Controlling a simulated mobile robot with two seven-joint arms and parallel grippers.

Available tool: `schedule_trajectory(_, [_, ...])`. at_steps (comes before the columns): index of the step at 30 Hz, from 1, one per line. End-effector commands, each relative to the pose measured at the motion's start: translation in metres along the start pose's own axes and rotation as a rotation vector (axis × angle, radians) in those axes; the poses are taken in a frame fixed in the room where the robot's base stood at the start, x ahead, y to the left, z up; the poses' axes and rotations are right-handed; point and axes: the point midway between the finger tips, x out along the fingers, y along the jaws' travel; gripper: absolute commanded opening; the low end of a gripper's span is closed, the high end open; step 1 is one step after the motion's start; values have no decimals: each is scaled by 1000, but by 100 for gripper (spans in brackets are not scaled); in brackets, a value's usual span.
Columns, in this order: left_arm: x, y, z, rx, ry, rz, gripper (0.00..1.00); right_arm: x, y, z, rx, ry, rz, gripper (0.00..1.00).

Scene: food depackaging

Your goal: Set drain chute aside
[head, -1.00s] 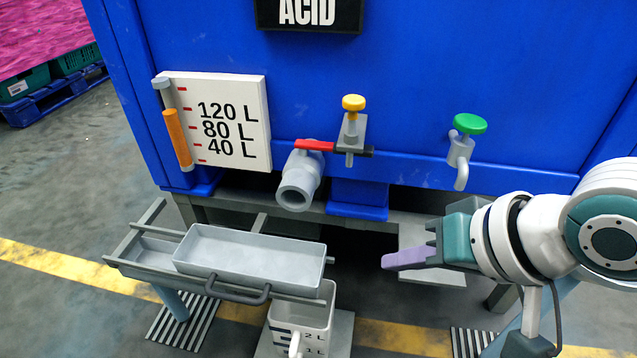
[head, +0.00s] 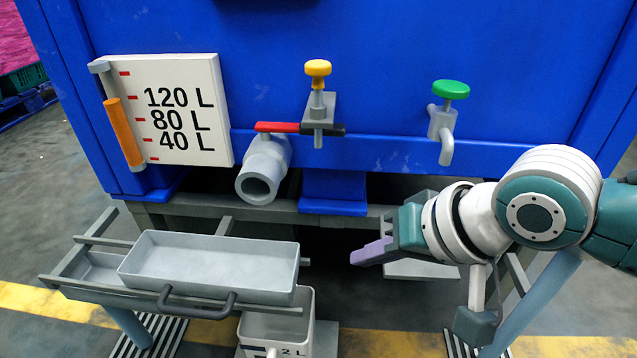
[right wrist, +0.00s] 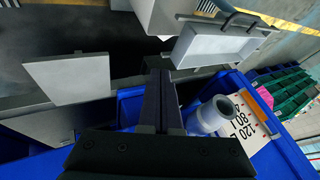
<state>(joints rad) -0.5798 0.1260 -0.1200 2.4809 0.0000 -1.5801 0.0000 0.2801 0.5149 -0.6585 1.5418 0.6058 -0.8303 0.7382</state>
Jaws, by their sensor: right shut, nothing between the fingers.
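The drain chute, a grey shallow trough (head: 215,267) with a dark handle on its front side, rests on a grey rail frame (head: 75,275) below and in front of the tank's grey outlet pipe (head: 262,170). The trough also shows in the right wrist view (right wrist: 215,50), at the upper right. My right gripper (head: 368,254) is shut and empty, to the right of the trough and apart from it, with purple fingertips pointing left. In the right wrist view its fingers (right wrist: 160,95) are together. My left gripper is in neither view.
A blue tank (head: 400,60) fills the back, with a red-handled valve (head: 277,127), yellow tap (head: 318,68) and green tap (head: 450,90). A white measuring jug (head: 275,328) stands below the trough's right end. A level gauge board (head: 180,110) is at left.

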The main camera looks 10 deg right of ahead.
Motion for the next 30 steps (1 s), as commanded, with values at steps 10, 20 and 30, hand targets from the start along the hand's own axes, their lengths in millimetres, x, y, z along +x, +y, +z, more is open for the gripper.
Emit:
schedule_trajectory(10, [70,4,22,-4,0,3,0,81,4,3,0,1,0,0])
schedule_trajectory(20, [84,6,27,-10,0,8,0,91,-33,1,-1,0,-1,0])
schedule_trajectory(30, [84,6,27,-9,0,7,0,90,-35,0,-1,0,0,0])
